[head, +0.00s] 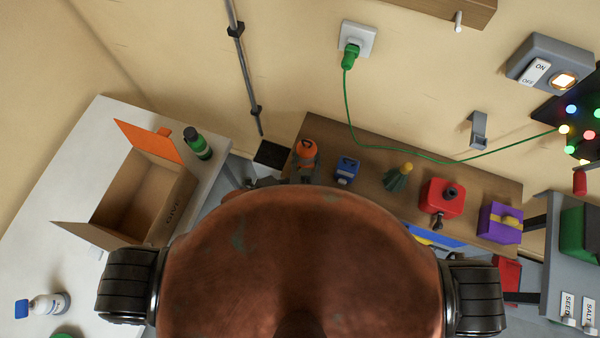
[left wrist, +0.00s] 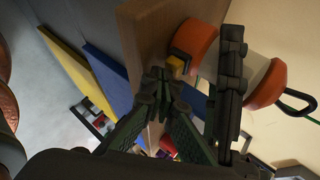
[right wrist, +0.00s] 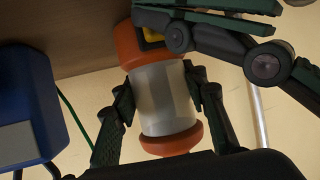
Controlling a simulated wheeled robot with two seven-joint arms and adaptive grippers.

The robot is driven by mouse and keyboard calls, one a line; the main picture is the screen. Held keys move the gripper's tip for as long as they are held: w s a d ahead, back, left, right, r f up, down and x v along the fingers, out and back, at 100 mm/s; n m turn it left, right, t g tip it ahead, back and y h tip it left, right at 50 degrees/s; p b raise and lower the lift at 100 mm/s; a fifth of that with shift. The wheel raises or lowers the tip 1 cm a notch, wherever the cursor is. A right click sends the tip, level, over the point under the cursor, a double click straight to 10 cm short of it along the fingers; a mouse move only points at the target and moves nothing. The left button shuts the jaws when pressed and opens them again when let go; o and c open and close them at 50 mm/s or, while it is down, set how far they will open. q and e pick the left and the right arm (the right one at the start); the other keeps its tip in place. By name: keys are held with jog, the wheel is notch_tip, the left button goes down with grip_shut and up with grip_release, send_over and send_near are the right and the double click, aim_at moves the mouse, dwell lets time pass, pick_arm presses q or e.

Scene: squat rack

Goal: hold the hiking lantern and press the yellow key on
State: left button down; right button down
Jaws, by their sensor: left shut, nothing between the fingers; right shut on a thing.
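The hiking lantern (head: 306,149) is at the left end of the wooden shelf in the head view. It has orange ends and a pale clear middle (right wrist: 165,100). My right gripper (right wrist: 160,84) is shut on the lantern, one finger on each side of the middle. The yellow key (left wrist: 178,65) sits on the lantern's orange base (left wrist: 197,42); part of it also shows in the right wrist view (right wrist: 152,34). My left gripper (left wrist: 160,78) is shut and empty, its tips close to the key. I cannot tell whether they touch it. In the head view my body hides most of both grippers.
An open cardboard box (head: 125,215) stands on the left table.

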jog(key=shift+s+d+f, duration=0.15)
jog(key=shift+f, duration=0.25)
pick_arm(q)
jog(key=shift+s+a, duration=0.3)
jog(key=shift+s, duration=0.65)
jog(key=shift+s+a, duration=0.3)
jog(key=shift+s, duration=0.6)
jog(key=shift+s+a, duration=0.3)
jog(key=shift+s, duration=0.65)
jog(key=shift+s+a, duration=0.3)
jog(key=shift+s, duration=0.6)
pick_arm(e)
jog(key=c, duration=1.2)
grip_release()
jog(key=shift+c, duration=0.2)
jog(key=shift+o, duration=0.7)
jog(key=shift+r, duration=0.15)
jog(key=o, duration=0.4)
jog(key=shift+r, duration=0.1)
